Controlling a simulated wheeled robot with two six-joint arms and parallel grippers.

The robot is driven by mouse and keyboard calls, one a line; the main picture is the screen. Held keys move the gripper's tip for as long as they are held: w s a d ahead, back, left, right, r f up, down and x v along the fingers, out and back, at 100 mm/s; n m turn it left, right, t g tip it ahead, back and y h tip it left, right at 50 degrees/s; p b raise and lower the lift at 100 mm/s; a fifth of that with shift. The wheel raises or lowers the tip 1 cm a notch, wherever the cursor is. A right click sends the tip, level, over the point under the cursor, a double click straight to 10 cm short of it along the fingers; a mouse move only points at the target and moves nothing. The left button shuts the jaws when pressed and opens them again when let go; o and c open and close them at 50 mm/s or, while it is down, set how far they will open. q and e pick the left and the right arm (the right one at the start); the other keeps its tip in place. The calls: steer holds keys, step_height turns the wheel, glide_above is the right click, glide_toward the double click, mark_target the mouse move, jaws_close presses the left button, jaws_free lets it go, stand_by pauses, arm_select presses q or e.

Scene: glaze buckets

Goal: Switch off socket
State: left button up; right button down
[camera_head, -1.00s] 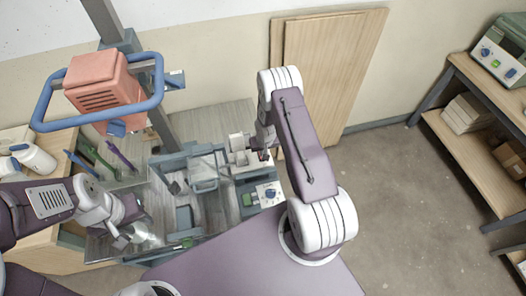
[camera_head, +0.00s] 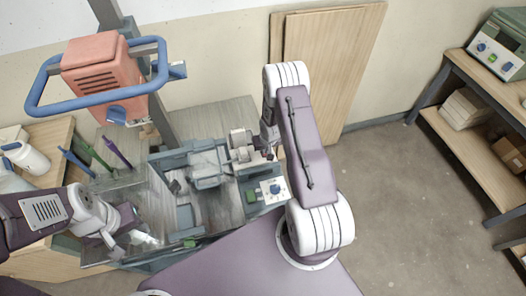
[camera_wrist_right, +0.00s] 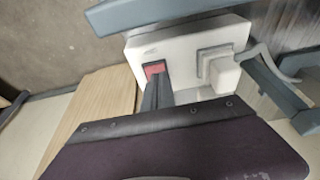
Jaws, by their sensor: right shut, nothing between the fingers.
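The socket is a white block with a red switch (camera_wrist_right: 154,69) on its face. In the right wrist view a plug-like white block (camera_wrist_right: 222,74) sits on the socket (camera_wrist_right: 190,38). My right gripper (camera_wrist_right: 157,82) is shut and empty, its dark fingertips at the lower edge of the red switch; I cannot tell whether they press it. In the head view the right gripper (camera_head: 269,152) is beside the socket (camera_head: 254,162), partly hidden by my arm. My left gripper (camera_head: 118,236) is at the left over the clear-walled bench; its fingers are unclear.
A blue-grey bench frame (camera_head: 210,170) stands left of my right arm, with a control box with a blue knob (camera_head: 274,189). An orange box with a blue handle (camera_head: 97,65) is on a post. Wooden boards (camera_head: 330,70) lean on the wall. The floor at right is clear.

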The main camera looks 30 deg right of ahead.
steer(key=shift+w+d+p, duration=0.2)
steer(key=shift+d+p, duration=0.25)
steer(key=shift+d, duration=0.15)
steer(key=shift+w, duration=0.1)
steer(key=shift+w+a+r+p, duration=0.1)
steer(key=shift+a+r+p, duration=0.25)
steer(key=shift+p, duration=0.3)
steer(key=shift+w, duration=0.1)
steer(key=shift+w+d+f+p, duration=0.15)
steer(key=shift+w+d+p, duration=0.1)
steer(key=shift+p, duration=0.45)
arm_select(q)
steer(key=r, duration=0.4)
steer(key=shift+d, duration=0.35)
arm_select(e)
steer(key=shift+a, duration=0.1)
